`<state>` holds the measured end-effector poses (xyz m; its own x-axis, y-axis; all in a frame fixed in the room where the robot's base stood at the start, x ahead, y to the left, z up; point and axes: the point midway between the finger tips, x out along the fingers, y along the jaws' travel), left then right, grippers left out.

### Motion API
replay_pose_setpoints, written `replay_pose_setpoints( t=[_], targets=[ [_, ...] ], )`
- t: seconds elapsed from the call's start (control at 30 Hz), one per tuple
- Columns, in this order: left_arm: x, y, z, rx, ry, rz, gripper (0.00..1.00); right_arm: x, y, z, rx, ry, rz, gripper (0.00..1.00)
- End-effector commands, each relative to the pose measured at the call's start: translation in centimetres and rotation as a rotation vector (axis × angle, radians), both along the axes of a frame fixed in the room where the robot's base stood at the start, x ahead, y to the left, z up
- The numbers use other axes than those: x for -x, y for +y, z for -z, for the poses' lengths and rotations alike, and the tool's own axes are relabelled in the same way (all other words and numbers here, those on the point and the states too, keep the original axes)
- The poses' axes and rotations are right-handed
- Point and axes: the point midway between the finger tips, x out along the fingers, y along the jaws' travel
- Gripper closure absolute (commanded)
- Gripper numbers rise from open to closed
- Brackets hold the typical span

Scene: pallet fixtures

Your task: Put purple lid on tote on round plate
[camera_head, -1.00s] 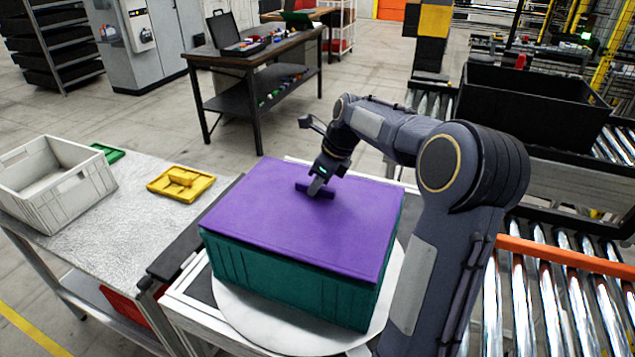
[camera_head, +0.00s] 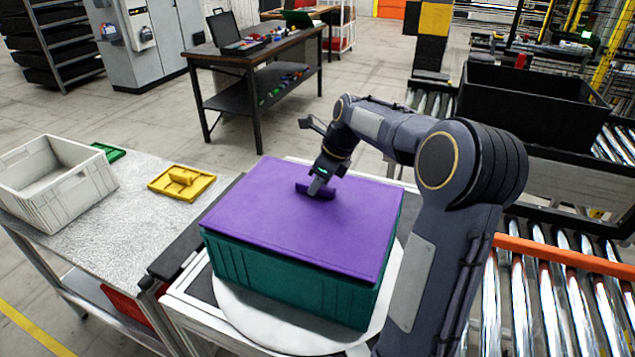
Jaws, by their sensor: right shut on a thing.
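The purple lid (camera_head: 290,232) lies flat over the top of the teal tote (camera_head: 285,284), and its edges look lined up with the tote's rim. The tote stands on the white round plate (camera_head: 262,328). My right gripper (camera_head: 318,190) is shut on the lid's small purple handle, towards the lid's far side. The far walls of the tote are hidden by the lid. I cannot tell whether the lid is pressed fully down. My left gripper does not show.
On the grey table (camera_head: 130,218) at left are a light grey crate (camera_head: 62,195), a yellow lid (camera_head: 182,183) and a green lid (camera_head: 108,152). A roller conveyor (camera_head: 560,305) runs at right, with a black bin (camera_head: 530,112) behind it.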

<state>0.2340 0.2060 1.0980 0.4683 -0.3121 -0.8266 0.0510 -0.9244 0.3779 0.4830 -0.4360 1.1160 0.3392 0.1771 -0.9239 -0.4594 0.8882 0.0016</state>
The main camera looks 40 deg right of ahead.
Motion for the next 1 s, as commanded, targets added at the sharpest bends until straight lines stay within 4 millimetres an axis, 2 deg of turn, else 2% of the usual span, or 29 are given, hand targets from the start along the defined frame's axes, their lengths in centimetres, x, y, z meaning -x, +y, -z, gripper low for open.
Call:
replay_pose_setpoints(
  t=[1.0],
  targets=[
    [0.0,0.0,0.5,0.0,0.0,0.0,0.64,0.0,0.0,1.4,0.0,-0.001,0.0,1.0]
  ],
)
